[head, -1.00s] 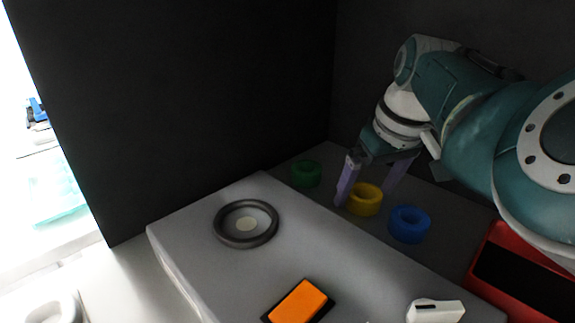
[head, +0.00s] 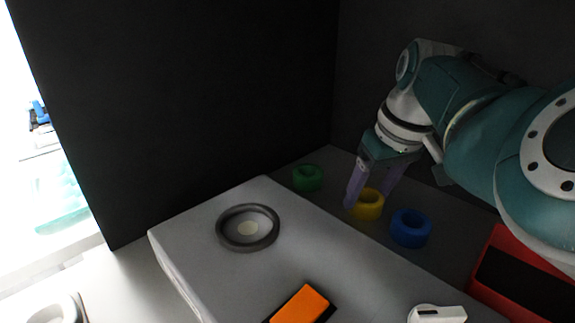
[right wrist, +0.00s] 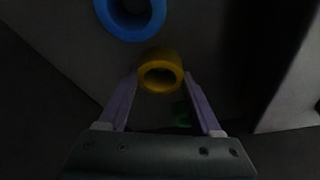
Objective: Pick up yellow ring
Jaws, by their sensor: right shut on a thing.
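The yellow ring (head: 371,213) lies on the dark surface behind the grey block, between the green ring (head: 309,186) and the blue ring (head: 411,240). My right gripper (head: 367,199) reaches down over it with its two purple fingers shut on the ring's sides. In the right wrist view the yellow ring (right wrist: 160,57) sits between the fingertips (right wrist: 161,76). The ring shows no clear gap above the surface. The blue ring (right wrist: 131,35) and part of the green ring (right wrist: 182,114) also show there. My left gripper is not in view.
A grey block (head: 200,250) stands in front, carrying a dark round dish (head: 250,247), an orange-topped item (head: 301,304) and a white item (head: 437,314). A red container (head: 497,252) stands at the right. Dark walls (head: 190,100) close off the back.

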